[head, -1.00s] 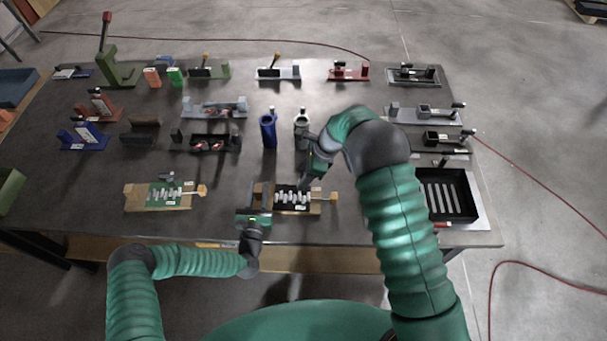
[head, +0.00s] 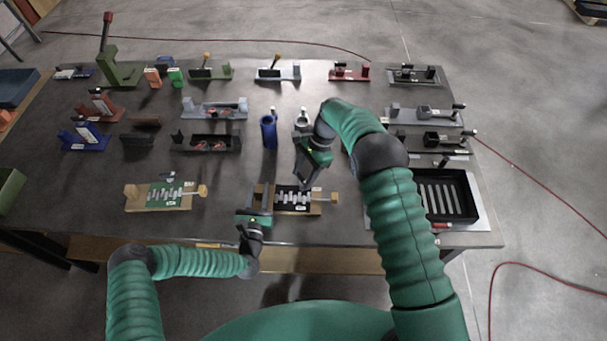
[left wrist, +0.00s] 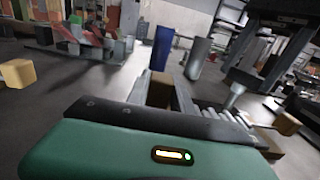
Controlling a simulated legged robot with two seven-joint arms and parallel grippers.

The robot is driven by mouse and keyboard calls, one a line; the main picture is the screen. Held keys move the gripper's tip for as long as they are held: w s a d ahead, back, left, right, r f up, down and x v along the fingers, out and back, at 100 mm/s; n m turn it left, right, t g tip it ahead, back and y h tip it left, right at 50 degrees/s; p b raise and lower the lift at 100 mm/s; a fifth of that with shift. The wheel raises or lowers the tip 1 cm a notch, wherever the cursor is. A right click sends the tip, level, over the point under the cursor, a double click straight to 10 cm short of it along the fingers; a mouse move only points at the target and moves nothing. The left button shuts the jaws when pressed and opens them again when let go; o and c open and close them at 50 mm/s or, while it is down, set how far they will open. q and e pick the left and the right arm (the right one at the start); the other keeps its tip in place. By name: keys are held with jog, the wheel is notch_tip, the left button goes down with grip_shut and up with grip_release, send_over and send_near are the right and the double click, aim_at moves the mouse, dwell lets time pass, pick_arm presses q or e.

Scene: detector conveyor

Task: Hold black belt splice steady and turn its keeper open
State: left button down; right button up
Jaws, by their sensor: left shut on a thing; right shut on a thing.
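In the left wrist view, a grey metal piece (left wrist: 236,97) shows under the right gripper, above the metal pieces (left wrist: 213,113).
A similar green splice (head: 167,195) on a wooden base lies to the left. A blue cylinder (head: 269,132) and a grey cylinder (head: 302,120) stand behind. A black slotted tray (head: 472,205) is at right. Several fixtures fill the back of the table.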

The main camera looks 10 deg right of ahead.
jog(key=shift+w+n, duration=0.2)
jog(key=shift+n, duration=0.6)
jog(key=o, duration=1.4)
jog(key=shift+g, duration=0.3)
jog(key=shift+s, duration=0.1)
jog(key=shift+r, duration=0.1)
jog(key=v, duration=1.1)
jog(key=shift+w+r, duration=0.25)
jog(key=shift+r, duration=0.15)
